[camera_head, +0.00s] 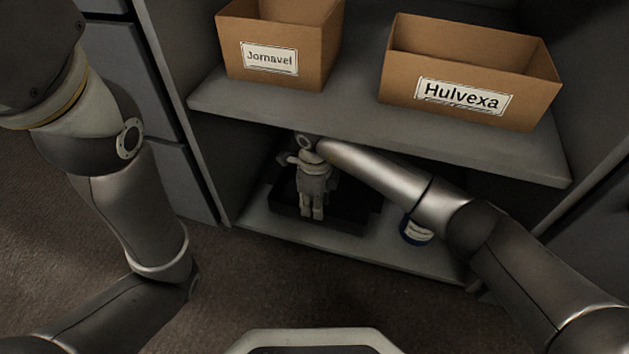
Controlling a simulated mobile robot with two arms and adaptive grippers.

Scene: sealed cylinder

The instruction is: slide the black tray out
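The black tray (350,211) sits on the lower shelf, under the upper shelf board, in dark shadow. Its front edge shows near the shelf's front. My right arm reaches in from the right below the upper board. My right gripper (312,216) points down in front of and over the tray's left-middle part and hides some of it. Its fingertips are close together, and I cannot tell whether they grip the tray's edge. My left arm shows at the left, but its gripper is out of view.
The upper shelf (345,122) overhangs the tray. It carries a cardboard box labelled Jornavel (240,35) and one labelled Hulvexa (440,75). A blue container with a white label (414,232) stands on the lower shelf (350,249), right of the tray. The carpet in front is clear.

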